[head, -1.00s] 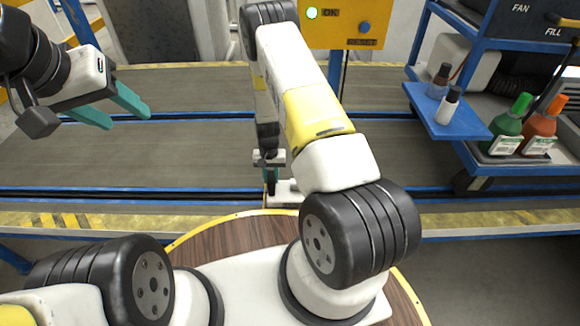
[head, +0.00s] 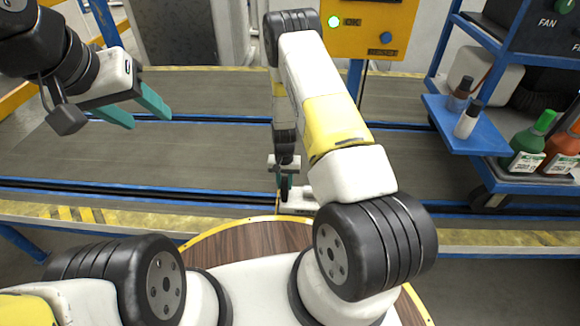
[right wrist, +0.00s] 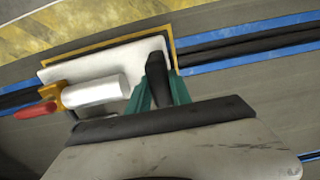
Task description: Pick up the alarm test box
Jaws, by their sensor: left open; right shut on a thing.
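The alarm test box shows in the right wrist view as a white block (right wrist: 105,62) with a yellow edge, a pale cylinder and a red-tipped part at its side, and a black handle. My right gripper (right wrist: 161,88) is shut on the black handle, its green fingers on either side of it. In the head view the box (head: 303,197) is a small white patch low at the conveyor's near side, mostly hidden behind my right arm. My right gripper (head: 286,188) is just above it there. My left gripper (head: 150,113) is open and empty, upper left, over the conveyor.
The grey conveyor (head: 200,150) with blue rails crosses the view and is mostly clear. A yellow panel (head: 368,30) with a green light stands behind it. A blue cart (head: 470,135) with several bottles stands at the right.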

